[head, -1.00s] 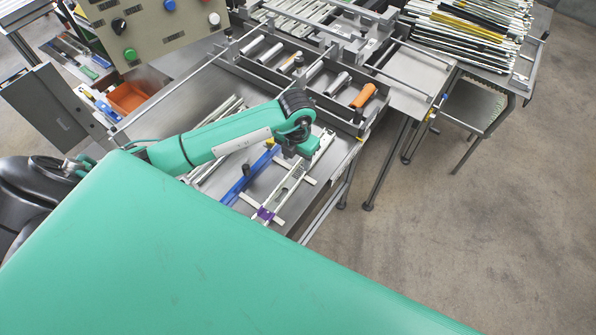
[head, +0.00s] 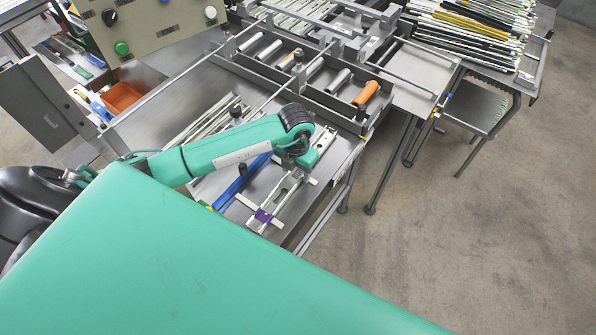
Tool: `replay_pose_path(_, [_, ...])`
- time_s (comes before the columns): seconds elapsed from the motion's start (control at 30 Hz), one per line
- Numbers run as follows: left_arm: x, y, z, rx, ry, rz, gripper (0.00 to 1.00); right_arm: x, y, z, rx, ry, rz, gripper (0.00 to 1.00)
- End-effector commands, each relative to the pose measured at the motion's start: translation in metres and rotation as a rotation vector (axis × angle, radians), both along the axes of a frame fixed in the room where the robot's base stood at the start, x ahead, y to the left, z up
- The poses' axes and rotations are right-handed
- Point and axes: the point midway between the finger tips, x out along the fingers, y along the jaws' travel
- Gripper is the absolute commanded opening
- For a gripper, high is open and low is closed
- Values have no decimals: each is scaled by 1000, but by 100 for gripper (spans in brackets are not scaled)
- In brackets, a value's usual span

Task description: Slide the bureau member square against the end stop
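Silver slide members (head: 277,198) lie on a white-footed fixture on the steel bench, with a purple piece (head: 263,216) at the near end. I cannot tell which part is the bureau member or the end stop, or whether anything touches. A blue bar (head: 238,183) with a black knob lies just left of the fixture. My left arm reaches in from the left, and my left gripper (head: 301,169) is low over the far end of the fixture. Its fingertips are small and partly hidden by the wrist, so its opening is unclear. My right gripper is not in view.
A grey rack (head: 300,97) with several rollers and an orange-handled tool (head: 366,92) stands behind the fixture. Loose rails (head: 207,122) lie behind my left arm. A control panel (head: 150,25) stands at upper left. Floor to the right is open.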

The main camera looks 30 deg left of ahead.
Motion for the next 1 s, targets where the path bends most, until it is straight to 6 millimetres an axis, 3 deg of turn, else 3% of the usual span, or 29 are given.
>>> replay_pose_path(0.03, [0,0,0,0,0,0,45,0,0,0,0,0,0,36])
replay_pose_path(0.1, [0,0,0,0,0,0,32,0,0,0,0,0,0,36])
replay_pose_path(0.17, [0,0,0,0,0,0,32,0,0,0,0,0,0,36])
replay_pose_path(0.2, [0,0,0,0,0,0,41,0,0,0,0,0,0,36])
replay_pose_path(0.3, [0,0,0,0,0,0,22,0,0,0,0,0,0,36])
replay_pose_path(0.33, [0,0,0,0,0,0,20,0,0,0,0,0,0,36])
replay_pose_path(1.0, [-1,0,-1,1,2,-35,20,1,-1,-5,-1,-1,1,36])
